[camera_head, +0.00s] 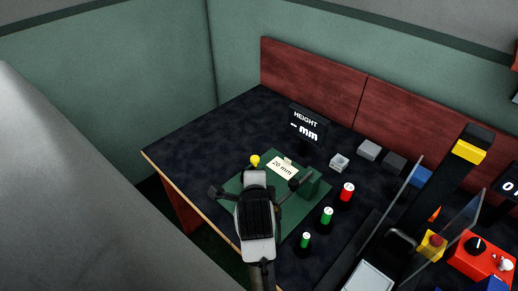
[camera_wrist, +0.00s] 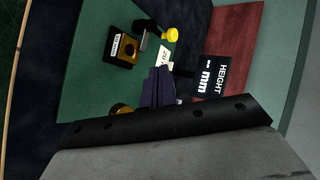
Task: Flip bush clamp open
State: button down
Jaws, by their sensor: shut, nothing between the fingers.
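The bush clamp shows in the wrist view as a dark block (camera_wrist: 124,58) with a brass-coloured round part, a small pale label and a dark lever beside it. A yellow knob (camera_wrist: 170,34) is close to the lever. In the head view the yellow knob (camera_head: 255,160) shows just beyond my arm, which hides most of the clamp. My gripper (camera_wrist: 160,72) is shut and empty, its fingers over the green mat, below and right of the clamp in the wrist view. Whether the fingers touch anything, and the lever's exact position, I cannot tell.
A "20 mm" card (camera_head: 283,168) and a green block (camera_head: 310,184) are on the green mat (camera_head: 286,222). A height display (camera_head: 306,124) stands behind. Red and green bottle-like pieces (camera_head: 326,217) stand at the right, before a conveyor and clear panel. The table's left side is clear.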

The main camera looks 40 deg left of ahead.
jog(key=b, duration=0.2)
send_near(255, 163)
jog(key=x, duration=0.5)
jog(key=shift+s+d+f, duration=0.1)
jog(key=shift+s+f, duration=0.05)
jog(key=shift+f, duration=0.1)
jog(key=shift+w+a+f+p, duration=0.2)
jog(key=shift+w+a+p, duration=0.1)
jog(key=shift+w+a, duration=0.25)
jog(key=shift+d, duration=0.1)
